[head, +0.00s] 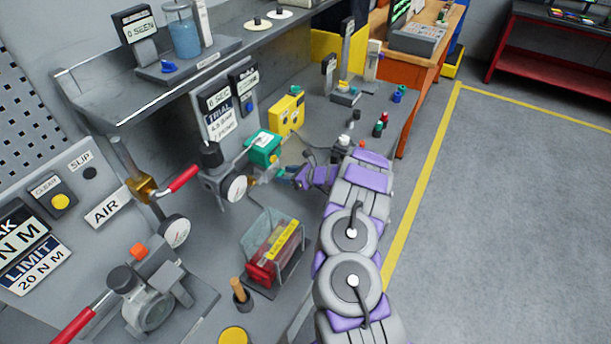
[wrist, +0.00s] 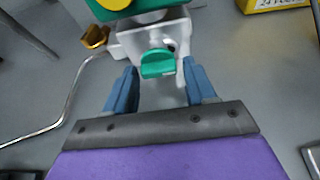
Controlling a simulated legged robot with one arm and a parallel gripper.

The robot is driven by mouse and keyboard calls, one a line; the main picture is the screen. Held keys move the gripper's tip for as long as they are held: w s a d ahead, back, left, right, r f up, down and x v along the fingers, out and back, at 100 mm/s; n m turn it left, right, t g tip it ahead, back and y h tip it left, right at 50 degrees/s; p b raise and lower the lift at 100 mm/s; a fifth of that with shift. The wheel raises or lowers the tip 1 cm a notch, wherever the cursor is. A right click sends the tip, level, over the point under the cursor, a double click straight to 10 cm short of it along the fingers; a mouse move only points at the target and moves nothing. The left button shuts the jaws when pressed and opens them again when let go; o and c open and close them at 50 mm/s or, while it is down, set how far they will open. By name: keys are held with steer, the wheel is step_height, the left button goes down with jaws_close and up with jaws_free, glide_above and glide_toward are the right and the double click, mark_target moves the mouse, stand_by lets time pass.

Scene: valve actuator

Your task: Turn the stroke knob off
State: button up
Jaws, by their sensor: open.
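A green actuator (head: 265,148) stands on the bench in the head view, in front of an upright grey panel. In the wrist view its green underside (wrist: 125,5) is at the top edge, with a pale grey block below it. A small green knob (wrist: 158,63) sits on that block; I read no label on it. My gripper (wrist: 159,78) is open, with one blue finger to each side of the knob and the knob between or just beyond the tips. Contact cannot be told. In the head view my gripper (head: 288,177) is small beside the actuator.
A yellow box (head: 287,114) stands behind the actuator. A round gauge (head: 236,188) and a clear bin with red items (head: 275,252) are close by. A bent metal tube (wrist: 68,108) runs left of my gripper. Open floor (head: 500,220) lies right of the bench.

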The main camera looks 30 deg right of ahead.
steer(key=p+v, duration=0.2)
steer(key=v, duration=1.4)
steer(key=shift+d, duration=0.25)
steer(key=shift+s, duration=0.1)
steer(key=a+r+n+g+y, duration=0.2)
steer(key=a+r+n+y, duration=0.15)
steer(key=a+r, duration=0.45)
steer(key=s+a+r+n+g+b, duration=0.1)
steer(key=s+a+r+n+g, duration=0.45)
steer(key=a, duration=0.55)
steer(key=s+a+r+n+g+b, duration=0.1)
steer(key=s+a+r+n+g, duration=0.1)
steer(key=s+a+r+n, duration=0.75)
steer(key=s+a+f+n+g+h, duration=0.1)
steer(key=s+a+n+g+h, duration=0.15)
steer(key=s, duration=0.35)
steer(key=s+a+f+n+g+h, duration=0.1)
steer(key=s+a+n+h, duration=0.15)
steer(key=s, duration=0.35)
steer(key=s+d+n+h+b, duration=0.1)
steer(key=s+d+n+h, duration=0.2)
steer(key=s, duration=0.5)
steer(key=s+d+f+n+h+b, duration=0.1)
steer(key=s+d+n+h, duration=0.2)
steer(key=s+d, duration=0.3)
steer(key=shift+s, duration=0.85)
